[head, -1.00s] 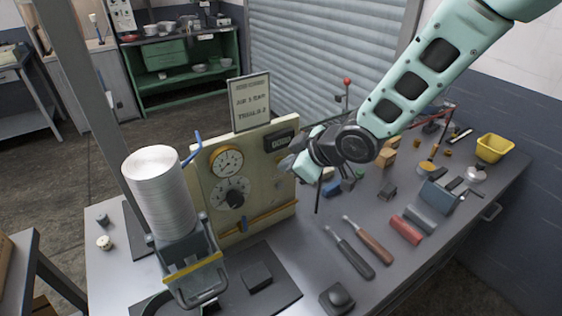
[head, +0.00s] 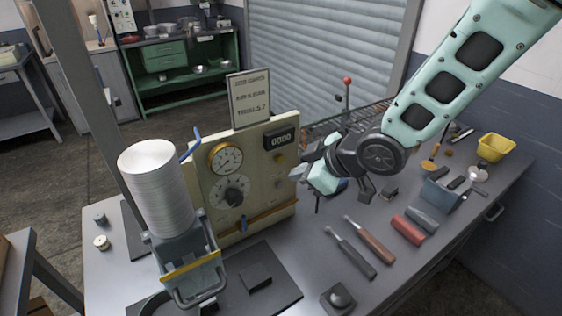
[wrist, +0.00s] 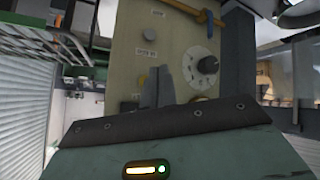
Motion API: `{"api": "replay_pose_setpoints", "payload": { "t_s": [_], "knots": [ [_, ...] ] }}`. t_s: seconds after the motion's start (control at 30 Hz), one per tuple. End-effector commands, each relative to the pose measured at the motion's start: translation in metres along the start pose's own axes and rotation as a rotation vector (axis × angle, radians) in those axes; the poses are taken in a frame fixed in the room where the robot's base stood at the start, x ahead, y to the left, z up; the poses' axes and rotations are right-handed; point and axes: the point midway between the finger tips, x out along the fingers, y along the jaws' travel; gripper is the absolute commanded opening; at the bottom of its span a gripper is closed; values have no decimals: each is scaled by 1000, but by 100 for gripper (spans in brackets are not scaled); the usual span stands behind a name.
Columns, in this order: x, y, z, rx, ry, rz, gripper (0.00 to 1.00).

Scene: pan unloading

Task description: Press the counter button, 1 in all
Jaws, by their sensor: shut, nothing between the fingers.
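The cream control panel (head: 262,190) stands on the bench. Its counter (head: 281,139) appears to read 0000 in the head view. A small round button (head: 279,158) sits just below the counter. My gripper (head: 302,171) is at the right of the panel, apart from that button in the head view, with its fingers shut and empty. In the wrist view the panel looks upside down, and my shut fingers (wrist: 158,86) point at its face. Part of the panel is hidden behind my gripper.
The panel also carries a gauge (head: 226,159), a black dial (head: 233,197) and a yellow bar (head: 255,217). A white plate stack (head: 158,190) stands at left. Screwdrivers (head: 350,250) and a black block with a dome (head: 340,299) lie on the bench (head: 310,245).

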Motion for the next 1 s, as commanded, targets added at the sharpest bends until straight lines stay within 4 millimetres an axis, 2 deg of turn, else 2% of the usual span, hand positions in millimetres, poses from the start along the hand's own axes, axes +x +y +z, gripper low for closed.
{"api": "replay_pose_setpoints", "payload": {
  "t_s": [0.3, 1.0],
  "knots": [
    [-15, -11, 11, 1, 0, 0, 0],
    [-19, -15, 15, 19, -34, 4, 0]
  ]
}}
